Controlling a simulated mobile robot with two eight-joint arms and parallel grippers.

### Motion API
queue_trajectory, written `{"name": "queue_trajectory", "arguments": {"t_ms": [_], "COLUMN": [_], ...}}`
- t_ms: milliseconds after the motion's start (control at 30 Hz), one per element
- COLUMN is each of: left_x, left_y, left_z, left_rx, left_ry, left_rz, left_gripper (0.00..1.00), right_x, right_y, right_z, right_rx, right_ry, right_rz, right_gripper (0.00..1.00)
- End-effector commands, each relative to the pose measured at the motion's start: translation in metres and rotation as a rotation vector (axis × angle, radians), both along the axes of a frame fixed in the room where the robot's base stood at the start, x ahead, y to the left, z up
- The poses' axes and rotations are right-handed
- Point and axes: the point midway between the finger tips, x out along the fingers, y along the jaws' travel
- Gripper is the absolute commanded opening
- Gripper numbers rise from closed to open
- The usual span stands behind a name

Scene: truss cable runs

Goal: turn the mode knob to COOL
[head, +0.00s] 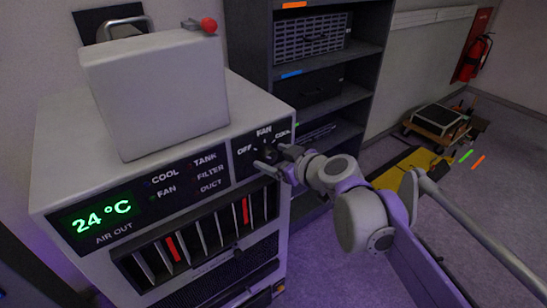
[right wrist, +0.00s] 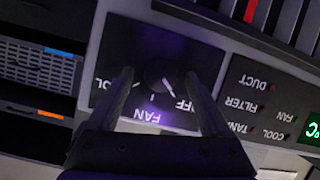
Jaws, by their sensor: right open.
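The dark round mode knob (right wrist: 160,72) sits on a black panel (right wrist: 122,42) marked OFF, FAN and COOL, upside down in the right wrist view. A white mark on the knob's face appears to point toward OFF. In the head view the panel (head: 243,160) is at the right end of the machine's front, and the knob is partly hidden by my gripper. My right gripper (head: 272,160) is open in front of the panel. In the right wrist view its fingers (right wrist: 160,82) stand either side of the knob; contact cannot be told. My left gripper is not in view.
The white machine (head: 60,170) has a display (head: 100,217) reading 24 °C and a slotted bay (head: 205,238) with red-marked slats below. A white box (head: 155,95) with a red ball-ended lever stands on top. A dark shelf unit (head: 258,70) is close behind.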

Motion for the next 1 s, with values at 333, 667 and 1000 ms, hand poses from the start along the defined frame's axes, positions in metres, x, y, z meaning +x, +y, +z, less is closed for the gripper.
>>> {"name": "queue_trajectory", "arguments": {"t_ms": [333, 667, 1000], "left_x": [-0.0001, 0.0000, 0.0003], "left_y": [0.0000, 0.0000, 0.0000], "left_z": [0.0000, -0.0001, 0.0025], "left_rx": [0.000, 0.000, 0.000], "left_ry": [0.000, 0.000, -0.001], "left_rz": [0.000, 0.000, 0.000], "left_gripper": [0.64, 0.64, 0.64], "right_x": [0.0011, 0.0009, 0.0012], "right_y": [0.0008, 0.0007, 0.0004], "right_z": [-0.0007, -0.0006, 0.0000], "right_rx": [0.000, 0.000, 0.019], "right_ry": [0.000, 0.000, 0.013], "right_rz": [0.000, 0.000, 0.001], "right_gripper": [0.72, 0.13, 0.00]}}
